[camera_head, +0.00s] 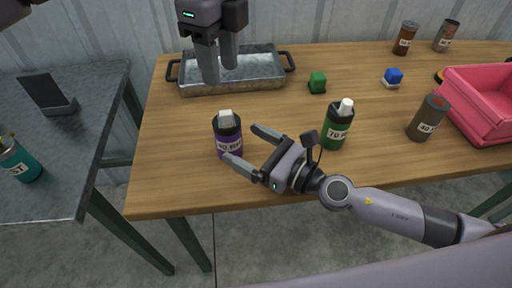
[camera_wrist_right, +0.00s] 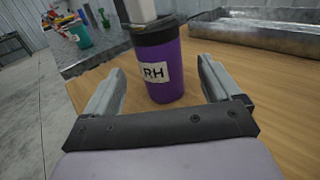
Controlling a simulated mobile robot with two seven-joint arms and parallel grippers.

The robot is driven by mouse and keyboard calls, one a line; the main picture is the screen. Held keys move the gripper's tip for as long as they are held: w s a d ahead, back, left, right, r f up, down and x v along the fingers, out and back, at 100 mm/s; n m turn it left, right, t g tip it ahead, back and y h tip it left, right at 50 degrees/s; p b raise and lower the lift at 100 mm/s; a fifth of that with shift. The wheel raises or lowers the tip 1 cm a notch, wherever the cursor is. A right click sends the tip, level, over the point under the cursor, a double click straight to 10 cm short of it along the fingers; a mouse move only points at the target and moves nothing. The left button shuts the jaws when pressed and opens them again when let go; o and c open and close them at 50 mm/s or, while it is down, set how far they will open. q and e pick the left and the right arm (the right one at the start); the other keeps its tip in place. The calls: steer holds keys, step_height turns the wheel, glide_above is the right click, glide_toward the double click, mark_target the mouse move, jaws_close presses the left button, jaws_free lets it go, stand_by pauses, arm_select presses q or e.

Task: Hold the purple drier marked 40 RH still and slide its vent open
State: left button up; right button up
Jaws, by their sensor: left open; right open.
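The purple drier (camera_head: 226,136) stands upright near the front left of the wooden table. It has a black top band, a light grey block on top and a white label reading 40 RH. My right gripper (camera_head: 245,149) is open, low over the table, with its fingers pointing at the drier. In the right wrist view the drier (camera_wrist_right: 166,72) stands between and beyond the open fingertips (camera_wrist_right: 160,80), with no clear contact. My left gripper (camera_head: 220,70) is open, pointing down above the metal tray, behind the drier. The drier's top is cut off in the wrist view.
A metal tray (camera_head: 268,84) lies at the back left. A green bottle marked 70 RH (camera_head: 337,128) stands right of my right gripper. A grey can (camera_head: 428,119) and a pink crate (camera_head: 451,91) are further right.

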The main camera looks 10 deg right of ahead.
mark_target(239, 141)
steer(key=shift+x, duration=2.7)
steer(key=c, duration=1.1)
steer(key=shift+c, duration=0.2)
